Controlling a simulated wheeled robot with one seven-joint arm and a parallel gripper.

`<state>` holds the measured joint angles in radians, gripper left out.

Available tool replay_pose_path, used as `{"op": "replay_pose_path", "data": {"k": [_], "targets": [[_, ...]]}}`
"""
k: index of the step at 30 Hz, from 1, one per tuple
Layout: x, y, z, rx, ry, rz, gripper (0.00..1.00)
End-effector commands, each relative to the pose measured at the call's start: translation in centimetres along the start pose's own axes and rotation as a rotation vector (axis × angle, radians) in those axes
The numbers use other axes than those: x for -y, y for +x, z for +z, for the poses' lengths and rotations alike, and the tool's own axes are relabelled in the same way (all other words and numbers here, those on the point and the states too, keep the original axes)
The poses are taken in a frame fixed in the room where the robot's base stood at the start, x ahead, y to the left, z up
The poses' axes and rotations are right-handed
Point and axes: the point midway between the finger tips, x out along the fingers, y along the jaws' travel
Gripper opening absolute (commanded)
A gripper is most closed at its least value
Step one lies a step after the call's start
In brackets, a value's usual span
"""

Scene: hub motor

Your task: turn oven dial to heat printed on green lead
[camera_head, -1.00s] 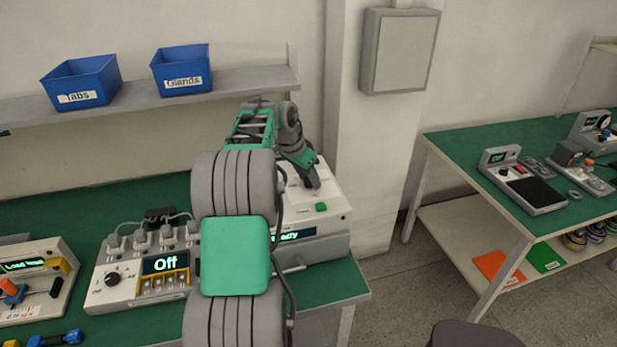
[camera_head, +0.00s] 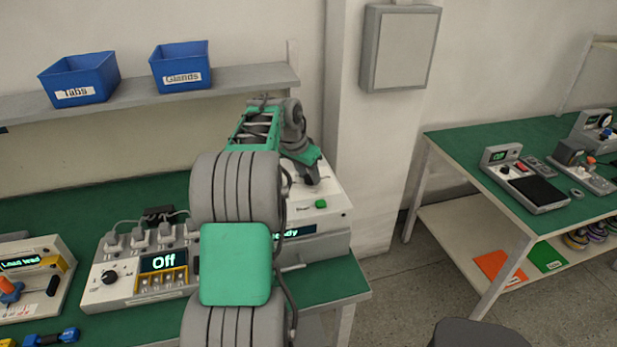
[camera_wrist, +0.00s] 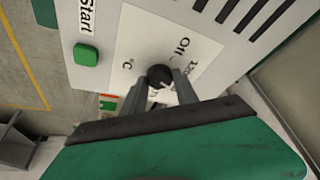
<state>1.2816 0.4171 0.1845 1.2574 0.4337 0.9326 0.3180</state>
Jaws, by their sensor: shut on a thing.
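The oven is the white box (camera_head: 325,222) on the green bench, with a green Start button (camera_head: 320,204) and a lit display partly hidden by my arm. In the wrist view its black dial (camera_wrist: 160,74) sits on a white scale plate marked "Off", "°C" and a partly covered number. My gripper (camera_wrist: 163,82) is shut on the dial, one finger on each side. It also shows on the oven top in the head view (camera_head: 311,178). The dial's pointer and most of the scale are hidden or too small to read. I cannot make out a green lead.
Left of the oven, a white unit (camera_head: 125,270) reads "Off" and has plugged cables. A "Lead lead"-like display unit (camera_head: 40,275) stands further left. Blue bins (camera_head: 80,78) sit on the shelf above. The green Start button (camera_wrist: 86,55) is close to my fingers.

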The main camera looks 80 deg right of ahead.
Motion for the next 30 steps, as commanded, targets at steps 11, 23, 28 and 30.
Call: {"op": "replay_pose_path", "data": {"k": [11, 23, 28, 30], "targets": [[0.0, -0.1, 0.0, 0.0, 0.001, 0.0, 0.57], [0.1, -2.1, -0.1, -0.003, 0.001, -0.002, 0.57], [0.1, -5.7, 0.0, -0.002, 0.0, -0.003, 0.57], [0.1, -6.9, -0.1, -0.002, 0.001, -0.001, 0.57]]}}
